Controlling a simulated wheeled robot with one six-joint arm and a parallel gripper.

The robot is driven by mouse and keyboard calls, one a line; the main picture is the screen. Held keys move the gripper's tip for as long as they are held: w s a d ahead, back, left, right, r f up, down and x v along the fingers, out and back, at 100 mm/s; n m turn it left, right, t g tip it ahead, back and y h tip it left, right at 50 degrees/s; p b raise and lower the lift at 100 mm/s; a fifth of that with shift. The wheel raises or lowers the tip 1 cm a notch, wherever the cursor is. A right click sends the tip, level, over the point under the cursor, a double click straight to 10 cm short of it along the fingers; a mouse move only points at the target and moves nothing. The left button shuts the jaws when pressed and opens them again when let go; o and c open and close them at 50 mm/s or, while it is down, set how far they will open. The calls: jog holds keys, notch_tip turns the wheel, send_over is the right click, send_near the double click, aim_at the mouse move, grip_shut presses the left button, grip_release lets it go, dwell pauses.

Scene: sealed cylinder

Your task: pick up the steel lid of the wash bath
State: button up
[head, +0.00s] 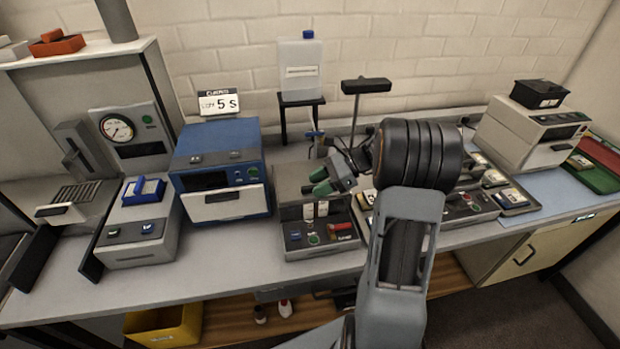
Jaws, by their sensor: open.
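My gripper (321,181), with two green finger pads set apart, is open and appears empty. It hangs over a grey steel-sided unit (290,205) in the middle of the bench and hides part of its top. This unit may be the wash bath, but I see no clear label. Its front panel has blue, green and red controls, and two small pale cylinders show on its front. I cannot make out a separate steel lid or its handle. My arm covers the bench just right of this unit. Whether the gripper touches anything cannot be told.
A blue oven-like machine (220,170) stands left of the unit. A white jerrycan (301,68) on a black stand and a black-topped post (366,86) rise behind. More devices and a beige machine (530,130) stand right. The front bench strip (220,262) is clear.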

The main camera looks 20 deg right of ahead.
jog(key=shift+c, duration=0.3)
grip_shut()
jog(key=shift+r, duration=0.1)
